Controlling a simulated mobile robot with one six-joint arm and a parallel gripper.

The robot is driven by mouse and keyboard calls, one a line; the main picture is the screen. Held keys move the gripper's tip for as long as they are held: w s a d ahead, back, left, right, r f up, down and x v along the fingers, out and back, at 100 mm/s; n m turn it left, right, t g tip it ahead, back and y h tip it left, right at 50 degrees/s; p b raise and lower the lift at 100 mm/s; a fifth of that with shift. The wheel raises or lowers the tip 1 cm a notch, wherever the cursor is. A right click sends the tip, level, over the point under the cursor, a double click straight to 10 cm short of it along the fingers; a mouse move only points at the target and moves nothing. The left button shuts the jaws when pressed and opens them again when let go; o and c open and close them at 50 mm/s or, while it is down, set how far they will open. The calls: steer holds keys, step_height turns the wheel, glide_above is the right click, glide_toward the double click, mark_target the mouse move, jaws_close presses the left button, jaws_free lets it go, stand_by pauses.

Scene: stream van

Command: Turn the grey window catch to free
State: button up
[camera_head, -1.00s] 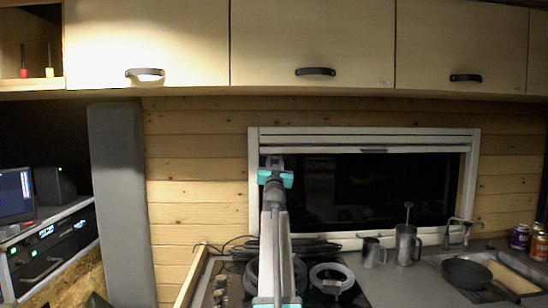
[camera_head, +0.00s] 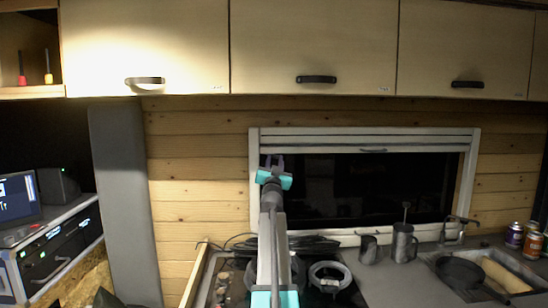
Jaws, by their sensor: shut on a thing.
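The window (camera_head: 368,188) has a pale frame and dark glass, on the plank wall behind the counter. My gripper (camera_head: 274,160) is at the upper left of the window, inside the left side of the frame, with its fingers pointing up and away. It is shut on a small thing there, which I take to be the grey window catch. The fingers and wrist hide most of the catch, so I cannot tell which way it is turned.
Overhead cupboards (camera_head: 312,45) run above the window. Below stand two metal mugs (camera_head: 403,243), a hob ring (camera_head: 330,276), a sink with a dark pan (camera_head: 461,272) and two cans (camera_head: 532,240). A grey padded panel (camera_head: 124,200) stands at left.

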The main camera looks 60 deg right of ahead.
steer(key=shift+w+a+r+m+g+p, duration=0.15)
steer(key=shift+m+g+p, duration=0.6)
steer(key=shift+p, duration=2)
steer(key=shift+f+m+p, duration=0.25)
steer(key=shift+m+p, duration=0.2)
steer(key=o, duration=1)
steer(key=shift+o, duration=0.2)
steer(key=shift+r, duration=0.1)
steer(key=shift+s+a, duration=0.1)
steer(key=shift+s, duration=0.1)
steer(key=b+v, duration=0.3)
steer(key=v, duration=1)
steer(key=shift+f, duration=0.45)
steer(key=shift+a, duration=0.15)
steer(key=shift+c, duration=0.2)
